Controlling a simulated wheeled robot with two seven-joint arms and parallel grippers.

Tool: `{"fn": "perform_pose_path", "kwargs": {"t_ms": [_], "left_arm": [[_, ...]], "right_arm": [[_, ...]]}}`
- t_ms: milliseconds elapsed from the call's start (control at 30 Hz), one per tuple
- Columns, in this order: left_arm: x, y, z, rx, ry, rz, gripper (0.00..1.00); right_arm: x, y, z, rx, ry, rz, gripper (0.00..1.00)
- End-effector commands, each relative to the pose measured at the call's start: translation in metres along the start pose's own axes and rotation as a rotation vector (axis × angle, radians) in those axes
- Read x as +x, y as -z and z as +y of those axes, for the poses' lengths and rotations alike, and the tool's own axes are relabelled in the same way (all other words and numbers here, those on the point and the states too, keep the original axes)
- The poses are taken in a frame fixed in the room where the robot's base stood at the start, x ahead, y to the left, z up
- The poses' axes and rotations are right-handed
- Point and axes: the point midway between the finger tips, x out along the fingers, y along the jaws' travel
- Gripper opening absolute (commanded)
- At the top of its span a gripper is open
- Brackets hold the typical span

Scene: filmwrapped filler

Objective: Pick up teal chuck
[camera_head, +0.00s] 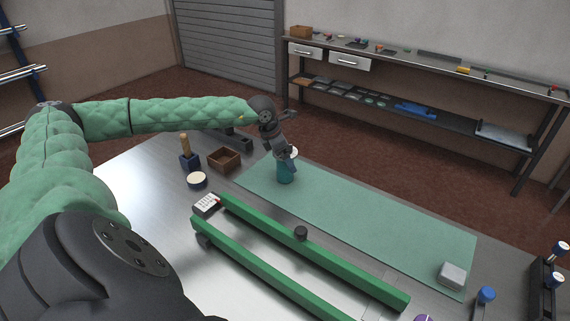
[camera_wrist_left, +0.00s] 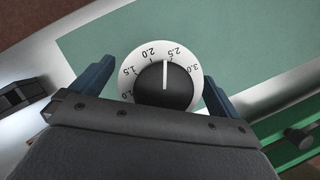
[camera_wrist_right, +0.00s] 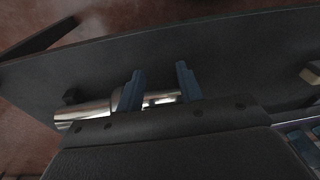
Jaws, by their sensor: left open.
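The teal chuck (camera_head: 285,172) stands upright on the green mat (camera_head: 370,222), near the mat's far left end. In the left wrist view its top shows as a white dial ring with numbers and a black knob (camera_wrist_left: 164,84). My left gripper (camera_head: 284,152) is directly above and around the chuck's top. Its two blue fingers (camera_wrist_left: 150,88) are apart, one on each side of the dial; whether they touch it cannot be told. My right gripper (camera_wrist_right: 160,85) shows only in its own wrist view, its fingers apart with a shiny metal cylinder (camera_wrist_right: 90,113) behind them.
Two green rails (camera_head: 310,248) lie in front of the mat. A brown wooden box (camera_head: 224,160), a round white-topped item (camera_head: 197,180), a brush-like tool (camera_head: 187,155) and a small keypad device (camera_head: 206,204) stand left of the chuck. A grey block (camera_head: 452,274) lies at the mat's right end.

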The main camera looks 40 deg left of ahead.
Motion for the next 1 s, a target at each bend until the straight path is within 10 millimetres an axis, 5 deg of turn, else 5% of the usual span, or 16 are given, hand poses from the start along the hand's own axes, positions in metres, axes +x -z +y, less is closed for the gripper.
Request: {"fn": "perform_pose_path", "kwargs": {"t_ms": [167,533,1000], "left_arm": [[0.0,0.0,0.0,0.0,0.0,0.0,1.0],[0.0,0.0,0.0,0.0,0.0,0.0,0.27],[-0.016,-0.007,0.0,0.001,-0.002,-0.002,0.26]], "right_arm": [[0.0,0.0,0.0,0.0,0.0,0.001,0.36],[0.0,0.0,-0.001,0.0,0.001,0.0,0.36],[-0.001,0.001,-0.001,0.001,0.001,0.003,0.36]]}}
